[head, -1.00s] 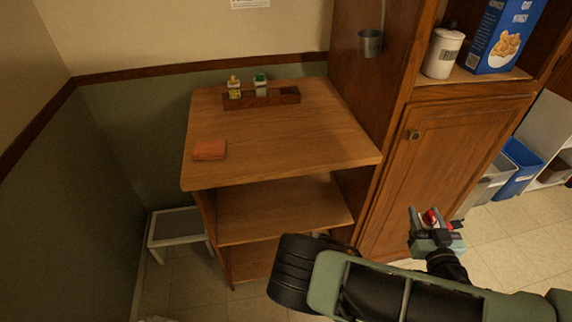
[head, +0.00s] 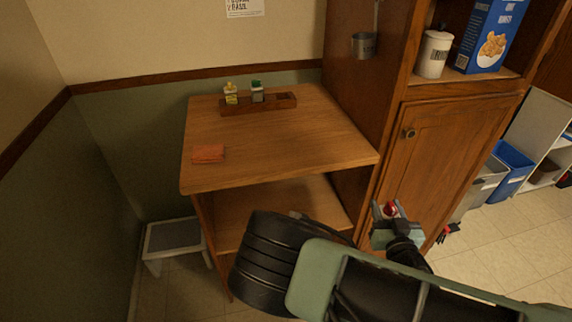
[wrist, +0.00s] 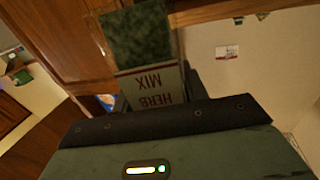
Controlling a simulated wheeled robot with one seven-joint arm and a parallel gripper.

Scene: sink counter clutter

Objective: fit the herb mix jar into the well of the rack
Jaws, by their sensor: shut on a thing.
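The herb mix jar (wrist: 138,42) is in my gripper. In the wrist view its green contents and its white label, reading HERB MIX upside down, show beyond the gripper body. In the head view my gripper (head: 388,212) is shut on the jar, and a small red part shows between the fingers. It is right of the wooden stand and in front of the cabinet door, well away from the rack. The rack (head: 240,109) is a dark wooden block at the back of the stand's top. Its right well (head: 286,99) looks empty.
A yellow-labelled jar (head: 231,94) and a green-lidded jar (head: 257,92) occupy the rack's other places. An orange cloth (head: 208,154) lies at the front left of the stand top (head: 280,150); the middle is clear. The tall cabinet (head: 345,120) borders it on the right.

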